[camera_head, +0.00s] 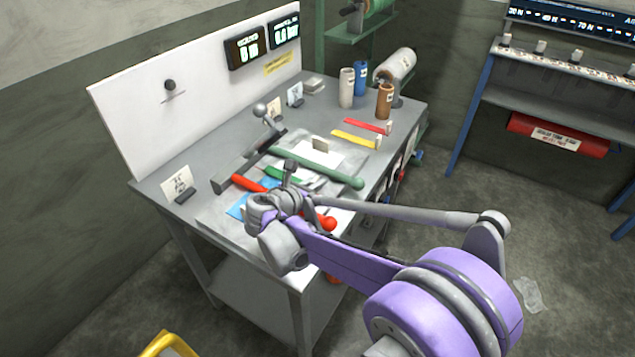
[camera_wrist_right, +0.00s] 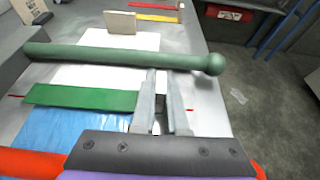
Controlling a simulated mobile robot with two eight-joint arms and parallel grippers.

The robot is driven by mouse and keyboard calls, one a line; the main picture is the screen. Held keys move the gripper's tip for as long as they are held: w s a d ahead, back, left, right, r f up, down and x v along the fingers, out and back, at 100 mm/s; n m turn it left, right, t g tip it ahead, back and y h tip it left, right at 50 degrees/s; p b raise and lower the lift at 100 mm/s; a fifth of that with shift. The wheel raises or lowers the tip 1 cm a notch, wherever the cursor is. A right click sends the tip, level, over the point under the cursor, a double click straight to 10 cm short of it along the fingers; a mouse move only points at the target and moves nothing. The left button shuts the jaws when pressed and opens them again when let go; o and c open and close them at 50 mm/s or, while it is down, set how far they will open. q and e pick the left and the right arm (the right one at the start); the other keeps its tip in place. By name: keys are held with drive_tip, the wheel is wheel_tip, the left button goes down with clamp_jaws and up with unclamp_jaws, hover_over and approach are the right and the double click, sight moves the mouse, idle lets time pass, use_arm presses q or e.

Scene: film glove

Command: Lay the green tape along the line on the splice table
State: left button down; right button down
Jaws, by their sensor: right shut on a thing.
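The splice table (camera_head: 219,209) stands at the centre left of the head view. The green tape (camera_wrist_right: 85,97) is a flat strip lying across white film (camera_wrist_right: 65,76) and blue film (camera_wrist_right: 60,125); part of it also shows in the head view (camera_head: 284,174). My right gripper (camera_wrist_right: 166,100) is shut at the tape's right end. Its fingers partly hide that end, and my wrist covers part of the table in the head view. Small red marks (camera_wrist_right: 188,110) show near both ends of the strip. My left gripper is not in view.
A green bar with a round end (camera_wrist_right: 120,57) crosses just beyond the tape. A red handle (camera_wrist_right: 30,163) lies on the near side. Red (camera_head: 367,126) and yellow (camera_head: 355,140) strips and several cylinders stand farther back. A white panel (camera_head: 190,100) borders the table's left.

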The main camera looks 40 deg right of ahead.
drive_tip(key=shift+s+a+f, duration=0.15)
drive_tip(key=shift+f, duration=0.2)
drive_tip(key=shift+s+a+f, duration=0.1)
drive_tip(key=shift+f, duration=0.25)
drive_tip(key=c, duration=0.9)
unclamp_jaws()
drive_tip(key=shift+o, duration=0.2)
drive_tip(key=shift+r, duration=0.1)
drive_tip(key=shift+a, duration=0.1)
drive_tip(key=shift+a+r, duration=0.15)
drive_tip(key=shift+a, duration=0.1)
drive_tip(key=v, duration=1)
drive_tip(key=shift+s+a+r, duration=0.15)
drive_tip(key=shift+r, duration=0.05)
